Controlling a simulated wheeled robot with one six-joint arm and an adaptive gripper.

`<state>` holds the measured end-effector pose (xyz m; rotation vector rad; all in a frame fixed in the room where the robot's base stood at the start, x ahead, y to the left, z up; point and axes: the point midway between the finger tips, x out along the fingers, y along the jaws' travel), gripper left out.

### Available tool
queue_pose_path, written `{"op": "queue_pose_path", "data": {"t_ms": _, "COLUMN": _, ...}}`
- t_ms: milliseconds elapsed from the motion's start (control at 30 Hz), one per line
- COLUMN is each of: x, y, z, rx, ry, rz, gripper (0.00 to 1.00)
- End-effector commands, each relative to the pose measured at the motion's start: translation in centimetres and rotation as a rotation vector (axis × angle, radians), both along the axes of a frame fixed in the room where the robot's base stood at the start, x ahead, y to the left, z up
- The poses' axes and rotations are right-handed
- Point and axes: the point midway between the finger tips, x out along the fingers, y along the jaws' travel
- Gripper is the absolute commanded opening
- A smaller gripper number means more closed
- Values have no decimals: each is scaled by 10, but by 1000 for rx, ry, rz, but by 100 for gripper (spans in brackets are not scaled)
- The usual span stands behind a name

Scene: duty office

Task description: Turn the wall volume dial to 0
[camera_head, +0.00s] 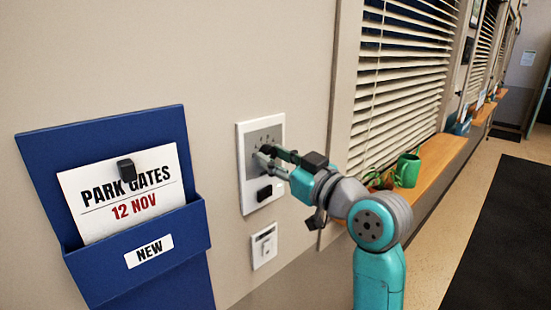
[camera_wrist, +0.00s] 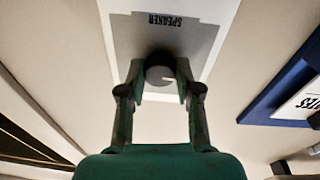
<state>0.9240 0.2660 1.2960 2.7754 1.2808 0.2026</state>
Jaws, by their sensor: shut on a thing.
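The wall plate (camera_head: 244,190) is white with a grey panel, fixed to the beige wall left of the window. In the wrist view the panel (camera_wrist: 128,32) carries the word SPEAKER upside down. The round dark dial (camera_wrist: 160,72) sits on this panel with a pale mark on its face, toward the right of the picture. My gripper (camera_wrist: 160,82) is shut on the dial, one finger on each side. In the head view my gripper (camera_head: 265,156) reaches the plate from the right and hides most of the dial. Scale numbers cannot be read.
A blue wall holder (camera_head: 40,165) with a PARK GATES card (camera_head: 145,200) hangs left of the plate. A small white switch plate (camera_head: 264,257) is below. Window blinds (camera_head: 400,80) and a wooden sill (camera_head: 440,155) with a green mug (camera_head: 409,167) are at right.

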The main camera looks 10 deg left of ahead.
Motion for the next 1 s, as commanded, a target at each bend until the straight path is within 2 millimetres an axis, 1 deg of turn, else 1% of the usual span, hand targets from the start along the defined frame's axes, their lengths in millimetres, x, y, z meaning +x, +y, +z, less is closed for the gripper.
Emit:
{"op": "queue_pose_path", "data": {"t_ms": 300, "x": 0, "y": 0, "z": 0, "rx": -61, "ry": -77, "rz": 0, "gripper": 0}}
{"op": "queue_pose_path", "data": {"t_ms": 767, "x": 1, "y": 0, "z": 0, "rx": -71, "ry": -89, "rz": 0, "gripper": 0}}
{"op": "queue_pose_path", "data": {"t_ms": 800, "x": 1, "y": 0, "z": 0, "rx": -71, "ry": -89, "rz": 0, "gripper": 36}}
{"op": "queue_pose_path", "data": {"t_ms": 900, "x": 0, "y": 0, "z": 0, "rx": -71, "ry": -89, "rz": 0, "gripper": 59}}
{"op": "queue_pose_path", "data": {"t_ms": 1000, "x": 0, "y": 0, "z": 0, "rx": -70, "ry": -88, "rz": 0, "gripper": 59}}
